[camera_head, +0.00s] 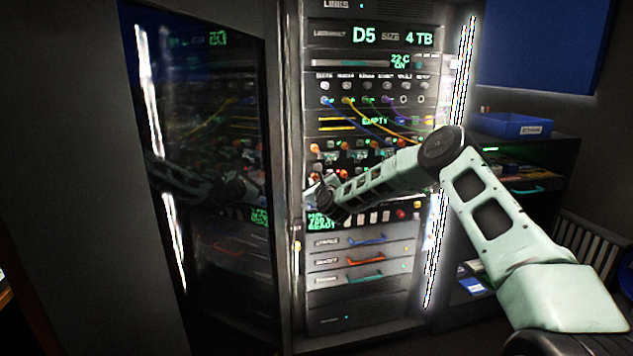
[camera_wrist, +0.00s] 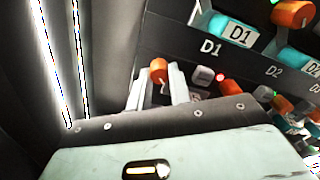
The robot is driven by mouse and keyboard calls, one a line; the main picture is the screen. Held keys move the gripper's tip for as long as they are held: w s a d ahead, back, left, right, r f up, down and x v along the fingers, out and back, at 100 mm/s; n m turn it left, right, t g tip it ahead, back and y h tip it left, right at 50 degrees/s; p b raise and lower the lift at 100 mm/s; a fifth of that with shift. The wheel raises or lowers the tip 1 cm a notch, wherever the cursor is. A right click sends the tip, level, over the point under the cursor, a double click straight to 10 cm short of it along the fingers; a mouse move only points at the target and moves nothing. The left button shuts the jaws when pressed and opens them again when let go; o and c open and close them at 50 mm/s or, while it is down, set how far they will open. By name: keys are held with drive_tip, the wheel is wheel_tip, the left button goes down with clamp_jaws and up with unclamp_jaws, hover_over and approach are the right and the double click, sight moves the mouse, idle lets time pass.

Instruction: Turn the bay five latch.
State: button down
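In the wrist view an orange knob-like latch (camera_wrist: 158,70) stands out from the dark panel, below and left of the D1 label. A small label beside it is too blurred to read, so I cannot confirm that it is bay five. My gripper (camera_wrist: 158,82) has its two pale fingers apart, one on each side of this latch. I cannot tell whether they touch it. In the head view my wrist reaches the left edge of the rack and hides the gripper and this latch.
The rack (camera_head: 372,270) has drawers with coloured handles below my arm. Other orange latches (camera_wrist: 292,14) and teal handles (camera_wrist: 232,27) are close by on the right. A dark glass door (camera_head: 205,130) stands open on the left.

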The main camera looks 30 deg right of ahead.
drive_tip(key=n+b, duration=0.5)
drive_tip(key=n, duration=0.4)
drive_tip(key=shift+b, duration=0.35)
drive_tip(key=n+b, duration=0.2)
drive_tip(key=n, duration=0.2)
drive_tip(key=shift+n, duration=0.4)
drive_tip(key=shift+n+b, duration=0.65)
drive_tip(key=shift+n, duration=1.35)
drive_tip(key=c, duration=1.3)
unclamp_jaws()
drive_tip(key=shift+r, duration=0.1)
